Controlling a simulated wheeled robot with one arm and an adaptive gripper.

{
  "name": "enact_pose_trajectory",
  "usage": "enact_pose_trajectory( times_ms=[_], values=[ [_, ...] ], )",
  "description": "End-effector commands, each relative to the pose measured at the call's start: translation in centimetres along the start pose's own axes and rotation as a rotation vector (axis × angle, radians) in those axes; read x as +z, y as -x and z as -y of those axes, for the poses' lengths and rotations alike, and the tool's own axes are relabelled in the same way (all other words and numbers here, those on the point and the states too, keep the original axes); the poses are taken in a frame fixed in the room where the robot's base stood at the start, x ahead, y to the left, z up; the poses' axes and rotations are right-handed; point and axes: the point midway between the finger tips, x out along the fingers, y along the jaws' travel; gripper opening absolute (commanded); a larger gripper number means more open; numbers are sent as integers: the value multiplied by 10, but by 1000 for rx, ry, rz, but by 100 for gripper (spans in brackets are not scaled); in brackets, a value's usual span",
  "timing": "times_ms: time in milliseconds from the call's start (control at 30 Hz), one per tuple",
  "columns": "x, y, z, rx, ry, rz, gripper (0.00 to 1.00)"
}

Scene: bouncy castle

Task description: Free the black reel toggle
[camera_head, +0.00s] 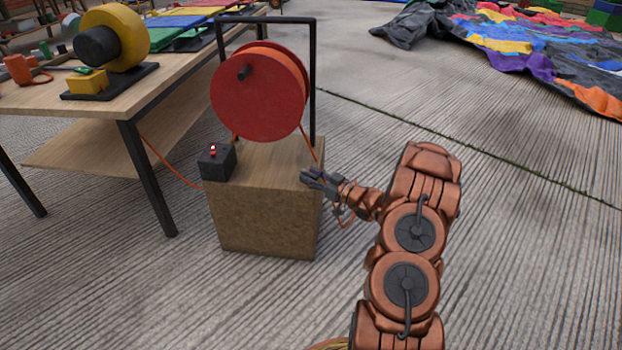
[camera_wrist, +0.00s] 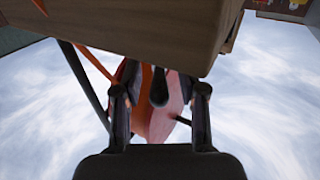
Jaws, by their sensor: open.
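The red reel (camera_head: 258,95) hangs in a black frame (camera_head: 312,80) on a wooden block (camera_head: 262,220). A short black peg (camera_head: 243,72) sticks out of its face. The wrist view is upside down and shows the reel (camera_wrist: 160,125) beyond my fingers. A dark rounded piece (camera_wrist: 158,88), perhaps the reel toggle, appears between the fingers beside an orange cord (camera_wrist: 146,82); contact cannot be told. My gripper (camera_head: 308,177) is open at the block's upper right edge, below the reel. It also shows in the wrist view (camera_wrist: 159,92).
A black switch box (camera_head: 217,165) with a red and white top stands on the block's left. An orange cable (camera_head: 168,163) runs left to a wooden table (camera_head: 125,100) bearing a yellow blower (camera_head: 125,35). Colourful fabric (camera_head: 530,50) lies at back right. Floor on the right is clear.

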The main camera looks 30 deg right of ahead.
Motion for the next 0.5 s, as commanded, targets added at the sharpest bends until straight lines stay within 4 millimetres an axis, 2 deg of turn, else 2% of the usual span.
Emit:
enact_pose_trajectory(
  times_ms=[367,500],
  values=[
    [0,-3,-1,2,0,0,41],
    [0,-3,-1,2,1,0,27]
  ],
)
